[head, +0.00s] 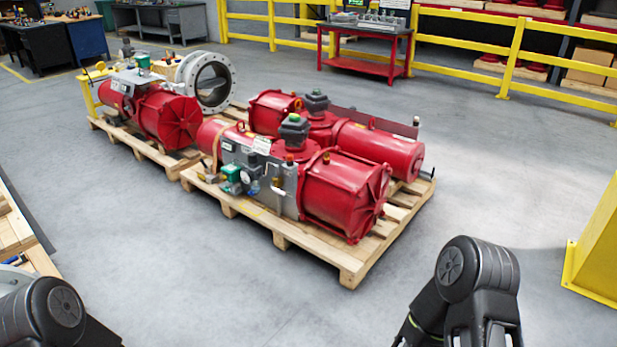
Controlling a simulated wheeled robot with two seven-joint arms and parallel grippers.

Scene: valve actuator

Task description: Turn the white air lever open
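The red valve actuator (342,190) lies on a wooden pallet in the middle of the head view. A grey control panel (289,193) is on its near side. A small pale, lever-like part (278,186) shows on this panel; it is too small to tell for sure that it is the white air lever, or how it is turned. A green-and-grey fitting (231,174) sits to its left. My arms show only as dark links at the bottom left and bottom right, well apart from the actuator. Neither gripper shows.
A second red actuator (165,118) stands on another pallet at the back left, near a grey flanged ring (212,80). A yellow post (598,245) stands at the right. A red table (365,50) and yellow railing are behind. Grey floor in front of the pallet (349,273) is clear.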

